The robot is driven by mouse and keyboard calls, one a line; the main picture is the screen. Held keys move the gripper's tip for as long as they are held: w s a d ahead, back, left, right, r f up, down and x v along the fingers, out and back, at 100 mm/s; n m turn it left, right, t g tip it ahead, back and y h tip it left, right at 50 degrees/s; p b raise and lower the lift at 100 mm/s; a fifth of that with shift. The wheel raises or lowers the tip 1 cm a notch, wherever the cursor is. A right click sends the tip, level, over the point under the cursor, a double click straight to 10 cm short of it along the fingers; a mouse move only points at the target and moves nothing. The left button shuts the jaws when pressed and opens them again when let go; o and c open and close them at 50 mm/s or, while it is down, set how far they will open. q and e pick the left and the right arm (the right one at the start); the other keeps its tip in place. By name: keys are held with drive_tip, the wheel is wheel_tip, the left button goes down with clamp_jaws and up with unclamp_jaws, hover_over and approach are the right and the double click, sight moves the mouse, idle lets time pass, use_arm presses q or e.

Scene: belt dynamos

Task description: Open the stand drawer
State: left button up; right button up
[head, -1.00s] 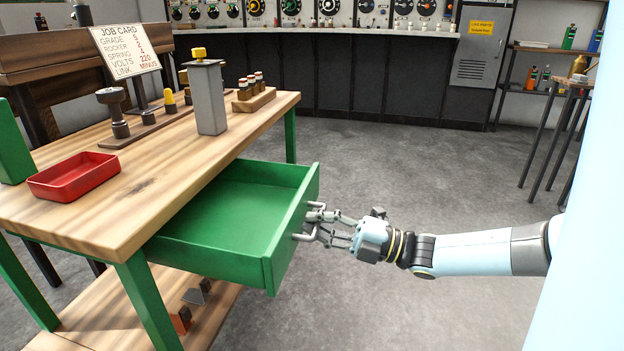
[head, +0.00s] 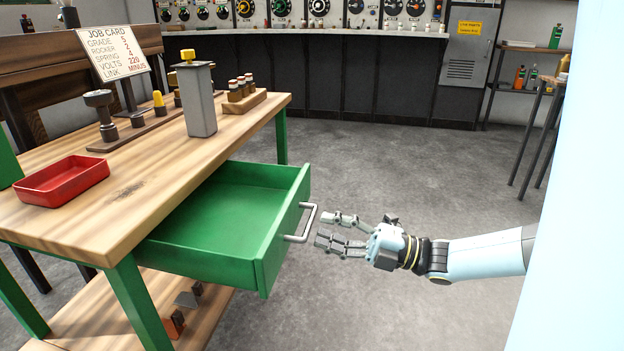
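The green stand drawer (head: 218,213) is pulled well out from under the wooden top of the stand (head: 145,185). The inside that shows is empty. Its grey bar handle (head: 303,224) is on the front panel, facing right. My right gripper (head: 325,231) is just right of the handle, apart from it. Its fingers are spread with nothing between them, pointing at the handle. My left gripper is not in view.
On the stand top are a red tray (head: 62,181), a job card (head: 112,50), a grey post with a yellow cap (head: 198,98) and a wooden rack (head: 243,101). Open floor (head: 400,170) lies right of the drawer. A dark control desk (head: 350,80) stands behind.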

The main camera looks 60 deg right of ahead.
drive_tip(key=v, duration=0.7)
drive_tip(key=shift+s, duration=0.25)
